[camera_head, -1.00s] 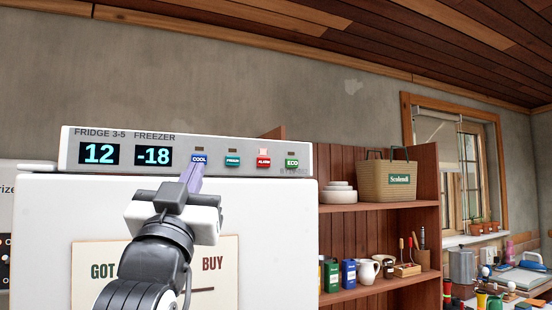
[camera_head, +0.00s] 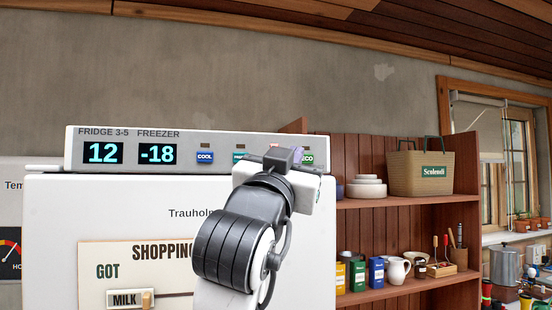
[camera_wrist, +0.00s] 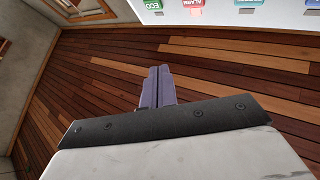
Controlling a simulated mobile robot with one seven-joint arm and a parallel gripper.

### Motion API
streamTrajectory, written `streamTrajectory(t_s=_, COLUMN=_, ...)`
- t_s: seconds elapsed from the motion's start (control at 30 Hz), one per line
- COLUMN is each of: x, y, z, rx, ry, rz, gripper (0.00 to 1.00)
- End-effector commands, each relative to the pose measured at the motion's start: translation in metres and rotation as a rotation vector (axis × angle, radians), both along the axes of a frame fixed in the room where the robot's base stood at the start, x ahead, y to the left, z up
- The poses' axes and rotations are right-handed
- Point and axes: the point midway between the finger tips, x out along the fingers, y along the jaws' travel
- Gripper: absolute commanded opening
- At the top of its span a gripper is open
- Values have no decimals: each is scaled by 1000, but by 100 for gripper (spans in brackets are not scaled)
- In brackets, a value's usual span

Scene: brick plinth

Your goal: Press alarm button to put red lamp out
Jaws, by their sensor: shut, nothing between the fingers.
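The red ALARM button (camera_wrist: 193,3) shows upside down at the top edge of the wrist view, with its lamp (camera_wrist: 195,12) pale pink and lit. My gripper (camera_head: 297,155) is in front of the right part of the fridge's control panel (camera_head: 350,135), between the partly covered teal button (camera_head: 238,156) and the green ECO button (camera_head: 308,158). In the wrist view its purple fingers (camera_wrist: 159,70) are shut together, empty, and appear apart from the panel.
The blue COOL button (camera_head: 205,156) and its dark lamp are left of my gripper. A wooden shelf (camera_head: 400,200) with a basket (camera_head: 420,172), bowls and jars stands right of the fridge. The space above the panel is clear.

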Motion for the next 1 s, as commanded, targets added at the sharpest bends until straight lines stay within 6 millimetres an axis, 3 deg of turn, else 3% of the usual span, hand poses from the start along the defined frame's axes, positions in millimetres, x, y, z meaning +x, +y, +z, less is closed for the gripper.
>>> streamTrajectory(t_s=0.17, x=7, y=2, z=0, rx=0, ry=1, rz=0, gripper=0)
streamTrajectory(t_s=0.7, x=72, y=24, z=0, rx=0, ry=2, rz=0, gripper=0)
streamTrajectory(t_s=1.0, x=84, y=28, z=0, rx=-1, ry=0, rz=1, gripper=0)
